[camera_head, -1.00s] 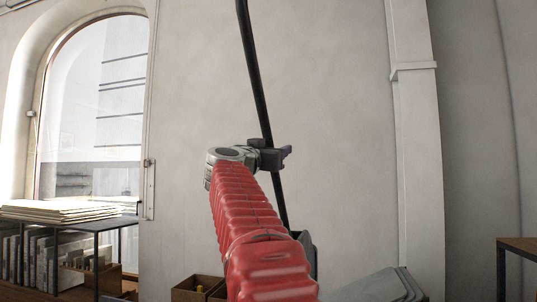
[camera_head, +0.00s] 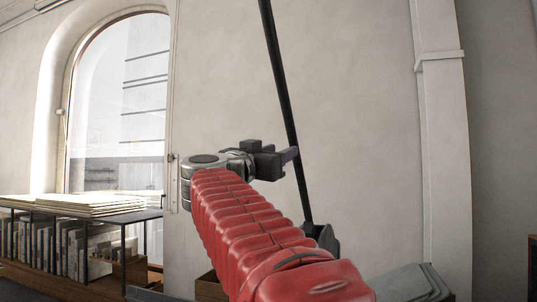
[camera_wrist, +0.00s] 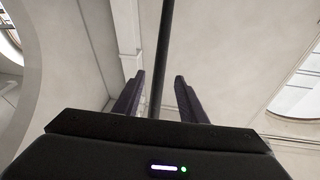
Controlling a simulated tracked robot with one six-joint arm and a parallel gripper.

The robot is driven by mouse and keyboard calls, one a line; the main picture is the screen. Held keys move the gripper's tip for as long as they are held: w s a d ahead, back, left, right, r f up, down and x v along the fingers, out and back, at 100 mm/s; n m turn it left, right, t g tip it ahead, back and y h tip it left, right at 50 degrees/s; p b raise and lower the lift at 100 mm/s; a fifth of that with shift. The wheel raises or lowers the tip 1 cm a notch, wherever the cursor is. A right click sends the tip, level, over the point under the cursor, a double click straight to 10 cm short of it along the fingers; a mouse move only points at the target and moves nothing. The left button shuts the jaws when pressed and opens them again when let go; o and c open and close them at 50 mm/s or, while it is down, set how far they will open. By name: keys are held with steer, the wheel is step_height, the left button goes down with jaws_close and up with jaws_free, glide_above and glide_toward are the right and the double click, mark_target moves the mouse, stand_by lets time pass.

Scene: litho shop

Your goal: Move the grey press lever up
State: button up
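The press lever is a long, thin, dark grey bar (camera_head: 278,80). It stands steep and slightly tilted in front of the pale wall, rising past the top of the head view from a dark base (camera_head: 323,237). My gripper (camera_head: 289,155), with purple fingers, is beside the lever's lower half, and its fingertips overlap the bar in the head view. In the wrist view, my gripper (camera_wrist: 159,92) is open, with the lever (camera_wrist: 162,50) running between the two fingers and a visible gap on each side. The lever's lower part is hidden behind the gripper body there.
A grey-green lidded shape (camera_head: 410,283) stands low at the right, near the wall pillar (camera_head: 442,150). A rack (camera_head: 125,217) with stacked sheets stands at the left below the arched window (camera_head: 118,100). The wall area around the lever is clear.

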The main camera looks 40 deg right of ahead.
steer(key=shift+s+a+f, duration=0.2)
steer(key=shift+s+a, duration=0.05)
steer(key=shift+a, duration=0.3)
steer(key=shift+c, duration=0.5)
steer(key=shift+f, duration=0.15)
steer(key=shift+c, duration=0.7)
steer(key=a+f+n+y, duration=0.1)
steer(key=f, duration=0.3)
steer(key=a+f+n+y, duration=0.1)
steer(key=f+y, duration=0.1)
steer(key=f, duration=0.3)
steer(key=s+a+f+n+y, duration=0.1)
steer(key=f+n+y, duration=0.1)
steer(key=f, duration=0.2)
steer(key=shift+f+t, duration=0.3)
jaws_close()
steer(key=s+a+f+n+g+y, duration=0.1)
steer(key=s+a+f+n+y, duration=0.2)
steer(key=a+f, duration=0.5)
steer(key=s+a+f+n+g+y, duration=0.1)
steer(key=s+a+f+n+y, duration=0.3)
steer(key=f, duration=1.5)
steer(key=s+a+f+n+y, duration=0.4)
steer(key=s+a+f+y, duration=0.3)
steer(key=a+f, duration=0.6)
steer(key=shift+s+a+f+g, duration=0.4)
steer(key=shift+s+a, duration=0.15)
steer(key=shift+s, duration=0.7)
